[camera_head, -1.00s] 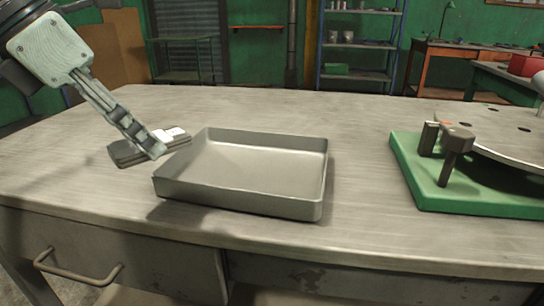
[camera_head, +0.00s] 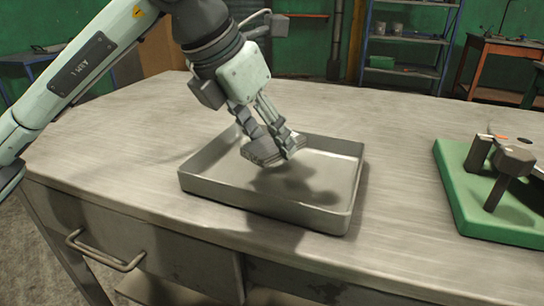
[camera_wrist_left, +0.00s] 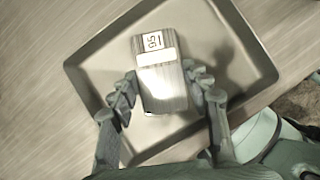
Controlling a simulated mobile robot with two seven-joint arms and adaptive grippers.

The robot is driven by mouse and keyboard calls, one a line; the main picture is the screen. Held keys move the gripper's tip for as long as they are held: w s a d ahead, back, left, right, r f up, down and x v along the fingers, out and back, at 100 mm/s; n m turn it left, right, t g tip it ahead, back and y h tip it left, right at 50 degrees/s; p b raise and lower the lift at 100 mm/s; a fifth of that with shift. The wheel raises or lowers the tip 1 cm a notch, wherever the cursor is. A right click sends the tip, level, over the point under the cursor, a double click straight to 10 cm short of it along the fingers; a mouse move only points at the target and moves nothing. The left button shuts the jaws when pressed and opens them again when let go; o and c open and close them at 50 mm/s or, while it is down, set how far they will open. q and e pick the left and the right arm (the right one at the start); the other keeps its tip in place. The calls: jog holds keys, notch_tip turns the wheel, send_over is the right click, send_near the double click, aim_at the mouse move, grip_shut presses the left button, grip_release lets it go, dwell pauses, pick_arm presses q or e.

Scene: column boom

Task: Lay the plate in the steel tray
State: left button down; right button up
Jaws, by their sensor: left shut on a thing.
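The plate (camera_head: 260,152) is a small grey metal block. It is held over the steel tray (camera_head: 262,201), and a shadow lies on the tray floor. My left gripper (camera_head: 268,147) comes down from above and is shut on the plate. In the left wrist view the plate (camera_wrist_left: 162,88) sits between the two fingers (camera_wrist_left: 166,92) and bears a white label with dark characters. The tray floor (camera_wrist_left: 100,65) shows around it, with the tray otherwise empty. The plate appears to be above the floor. My right gripper is not in view.
The tray stands on a wide grey workbench (camera_head: 110,150) near its front edge. A green base (camera_head: 460,195) with a dark clamp (camera_head: 510,170) stands at the right. The bench left of the tray is clear. Blue shelving (camera_head: 410,45) stands behind.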

aim_at(271, 177)
pick_arm(q)
jog(key=shift+w+d+f, duration=0.15)
jog(key=shift+d+f, duration=0.1)
jog(key=shift+d, duration=0.1)
jog(key=shift+f, duration=1.85)
jog(key=shift+f, duration=0.1)
jog(key=c, duration=0.7)
grip_release()
jog(key=shift+c, duration=0.2)
jog(key=v, duration=1.2)
jog(key=shift+a, duration=0.1)
